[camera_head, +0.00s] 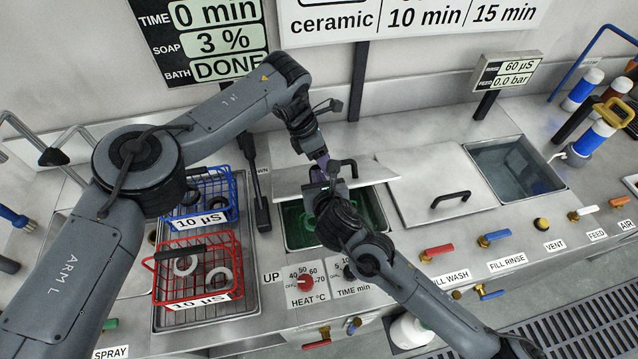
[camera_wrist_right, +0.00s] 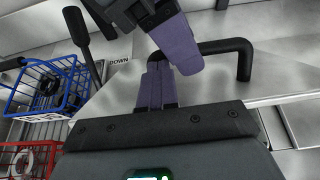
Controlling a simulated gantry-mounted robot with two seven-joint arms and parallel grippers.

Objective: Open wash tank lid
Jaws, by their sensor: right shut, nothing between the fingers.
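The wash tank lid (camera_head: 378,172) is a steel plate with a black bar handle (camera_head: 350,163). It is partly open, and the green-lit wash tank (camera_head: 375,215) shows below its front edge. The lid appears raised at the front. In the right wrist view the handle (camera_wrist_right: 243,62) rises from the lid. My right gripper (camera_wrist_right: 158,78) is shut and empty beside the handle's near end. My left gripper (camera_wrist_right: 180,45) has its purple finger against or very close to that end; its grip is hidden. In the head view both grippers overlap at the handle.
A second closed lid (camera_head: 420,165) with its own handle lies to the right, then an open water tank (camera_head: 515,168). A blue basket (camera_head: 228,185) and a red basket (camera_head: 238,265) stand left. A black UP/DOWN lever (camera_head: 262,215) rises close to the lid.

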